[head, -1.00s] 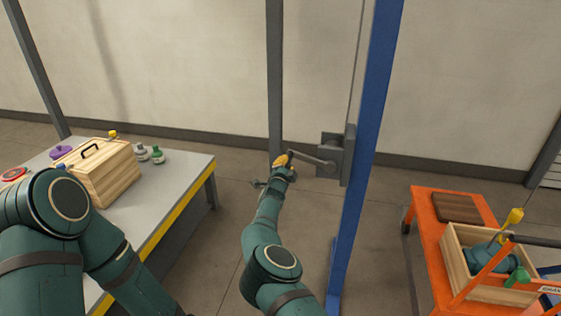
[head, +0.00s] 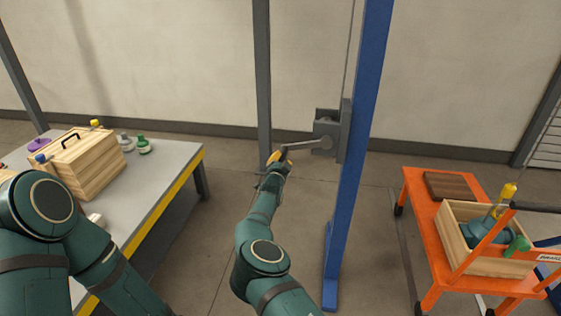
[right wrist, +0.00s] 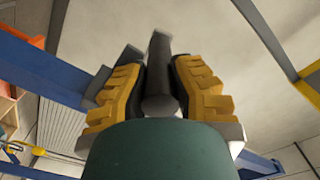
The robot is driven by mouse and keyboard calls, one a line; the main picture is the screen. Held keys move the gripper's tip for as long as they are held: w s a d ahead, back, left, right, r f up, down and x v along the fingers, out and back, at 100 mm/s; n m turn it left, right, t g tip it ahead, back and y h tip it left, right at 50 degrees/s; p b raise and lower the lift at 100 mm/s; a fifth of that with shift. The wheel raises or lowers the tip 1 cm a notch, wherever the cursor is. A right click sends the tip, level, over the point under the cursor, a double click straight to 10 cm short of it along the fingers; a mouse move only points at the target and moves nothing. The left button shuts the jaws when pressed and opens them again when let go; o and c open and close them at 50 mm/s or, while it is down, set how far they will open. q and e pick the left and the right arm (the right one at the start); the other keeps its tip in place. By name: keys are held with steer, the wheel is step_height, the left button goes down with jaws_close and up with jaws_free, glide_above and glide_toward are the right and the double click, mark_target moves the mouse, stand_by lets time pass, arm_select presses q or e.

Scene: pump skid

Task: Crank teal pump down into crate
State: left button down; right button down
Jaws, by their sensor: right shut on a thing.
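The teal pump (head: 478,232) sits low inside the open wooden crate (head: 453,243), with a yellow piece (head: 508,192) above it and a green flange (head: 519,245) at its right. I cannot tell whether it touches the crate floor. The grey winch (head: 327,128) is on the blue post (head: 357,150). Its crank arm (head: 302,144) points left and slightly down. My right gripper (head: 278,158) is shut on the crank handle; in the right wrist view its yellow fingers lie on both sides of the dark handle (right wrist: 160,75). My left gripper is out of view.
The crate stands on an orange cart (head: 418,205) beside a brown board (head: 452,186). A grey workbench (head: 170,165) at left holds a lidded wooden box (head: 92,165) and small fittings. Open floor lies between bench and post.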

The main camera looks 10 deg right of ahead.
stand_by(0.3)
steer(key=c, duration=0.7)
jaws_free()
steer(key=shift+s+a+f, duration=0.1)
steer(key=shift+s+a, duration=0.15)
steer(key=shift+s, duration=0.35)
steer(key=v, duration=1)
steer(key=shift+s, duration=0.35)
